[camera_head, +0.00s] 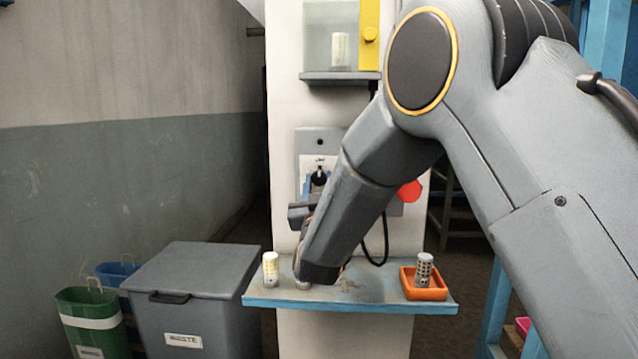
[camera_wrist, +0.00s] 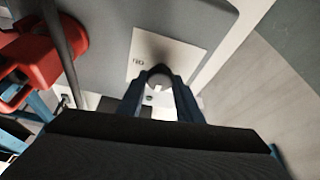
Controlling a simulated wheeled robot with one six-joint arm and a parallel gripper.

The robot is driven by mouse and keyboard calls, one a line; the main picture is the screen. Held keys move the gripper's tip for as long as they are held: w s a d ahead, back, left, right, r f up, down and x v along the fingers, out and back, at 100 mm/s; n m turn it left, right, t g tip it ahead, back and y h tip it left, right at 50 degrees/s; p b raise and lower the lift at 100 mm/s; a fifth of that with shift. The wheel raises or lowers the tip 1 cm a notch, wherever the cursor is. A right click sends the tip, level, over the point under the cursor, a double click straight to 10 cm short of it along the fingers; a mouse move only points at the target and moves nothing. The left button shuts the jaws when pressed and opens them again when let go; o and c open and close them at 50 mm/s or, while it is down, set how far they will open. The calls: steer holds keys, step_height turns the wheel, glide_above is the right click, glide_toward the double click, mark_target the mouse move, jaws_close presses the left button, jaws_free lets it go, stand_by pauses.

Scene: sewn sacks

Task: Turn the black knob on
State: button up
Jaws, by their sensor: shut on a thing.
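A pale mark shows on the knob's end. The label (camera_wrist: 190,62) lies behind it, and its lettering is too small to read surely.
A red part (camera_wrist: 40,55) stands out near the knob; a red round piece (camera_head: 410,191) shows right of my arm. A waste bin (camera_head: 200,272) stands left.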

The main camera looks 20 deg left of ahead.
steer(key=shift+m+b, duration=0.3)
steer(key=shift+m, duration=0.1)
steer(key=m+h+b, duration=0.2)
steer(key=m, duration=0.2)
steer(key=shift+a+f+t, duration=0.1)
steer(key=shift+a+t, duration=0.05)
steer(key=shift+t, duration=0.15)
steer(key=m+h+b, duration=0.1)
steer(key=m+h, duration=0.1)
steer(key=m, duration=0.2)
steer(key=m+h+b, duration=0.2)
steer(key=m, duration=0.1)
steer(key=shift+m+h, duration=0.3)
steer(key=shift+m, duration=0.1)
steer(key=m, duration=0.2)
steer(key=m+g+h+b, duration=0.1)
steer(key=m, duration=0.1)
steer(key=m+h, duration=0.1)
steer(key=shift+a+r+m+g, duration=0.1)
steer(key=shift+r+m+g, duration=0.15)
steer(key=shift+m+g, duration=0.15)
steer(key=shift+s+r+m+g+h+b, duration=0.1)
steer(key=shift+m+g+h+b, duration=0.25)
steer(key=shift+m, duration=0.85)
steer(key=shift+m+g+h+b, duration=0.15)
steer(key=shift+m+g, duration=0.3)
steer(key=shift+m, duration=0.75)
steer(key=o, duration=1)
steer(key=shift+o, duration=0.2)
